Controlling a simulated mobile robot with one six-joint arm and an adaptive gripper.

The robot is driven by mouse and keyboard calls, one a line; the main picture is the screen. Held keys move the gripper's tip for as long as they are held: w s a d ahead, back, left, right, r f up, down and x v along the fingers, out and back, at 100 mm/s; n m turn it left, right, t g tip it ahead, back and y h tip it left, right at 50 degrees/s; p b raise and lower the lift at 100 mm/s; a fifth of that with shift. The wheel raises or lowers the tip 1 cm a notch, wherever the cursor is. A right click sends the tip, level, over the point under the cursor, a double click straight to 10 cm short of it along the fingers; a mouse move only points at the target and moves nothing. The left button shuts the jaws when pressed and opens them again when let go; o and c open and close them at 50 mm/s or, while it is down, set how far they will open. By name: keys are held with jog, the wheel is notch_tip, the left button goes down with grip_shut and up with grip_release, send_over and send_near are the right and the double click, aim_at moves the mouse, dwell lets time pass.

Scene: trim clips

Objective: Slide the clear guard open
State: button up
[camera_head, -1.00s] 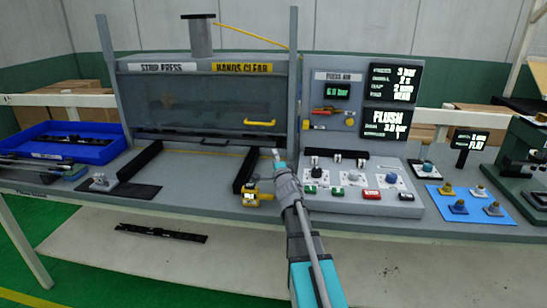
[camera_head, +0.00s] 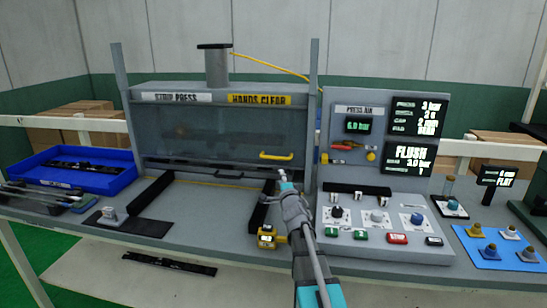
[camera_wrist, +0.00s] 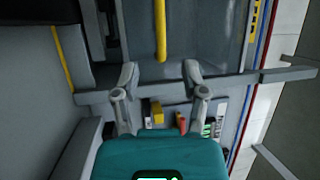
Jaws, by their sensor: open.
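The clear guard (camera_head: 205,135) is a see-through grey panel across the front of the strip press, lowered, with a dark strip along its lower edge. Its yellow bar handle (camera_head: 276,156) is at the panel's lower right. My gripper (camera_head: 283,176) is just below the handle in the head view, pointing towards the press. In the wrist view my gripper (camera_wrist: 160,74) is open and empty. There the yellow handle (camera_wrist: 161,30) runs down from the top edge and ends just ahead of the gap between the fingertips, with no visible contact.
A control panel (camera_head: 385,238) with knobs and buttons stands right of my arm. A small yellow device (camera_head: 266,237) sits on the bench beside a black rail (camera_head: 264,207). A blue tray (camera_head: 80,177) is at left. Two uprights flank the guard.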

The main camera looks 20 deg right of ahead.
aim_at(274, 157)
jog(key=shift+w, duration=0.15)
jog(key=shift+p+x, duration=1.15)
jog(key=shift+x, duration=5.65)
grip_shut()
